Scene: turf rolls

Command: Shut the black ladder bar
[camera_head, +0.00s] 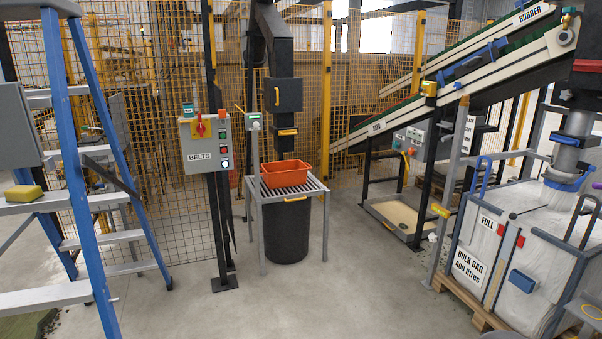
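The black ladder bar (110,174) is a short dark bar on the blue stepladder (82,130) at the left. It slants down to the right across the ladder's blue rail, above the lower steps. Neither of my grippers is in view.
A yellow sponge (23,193) lies on a ladder step. A BELTS control box (205,143) stands right of the ladder. An orange crate (286,174) sits on a slatted stand. A bulk bag (510,250) fills the right. The middle floor is clear.

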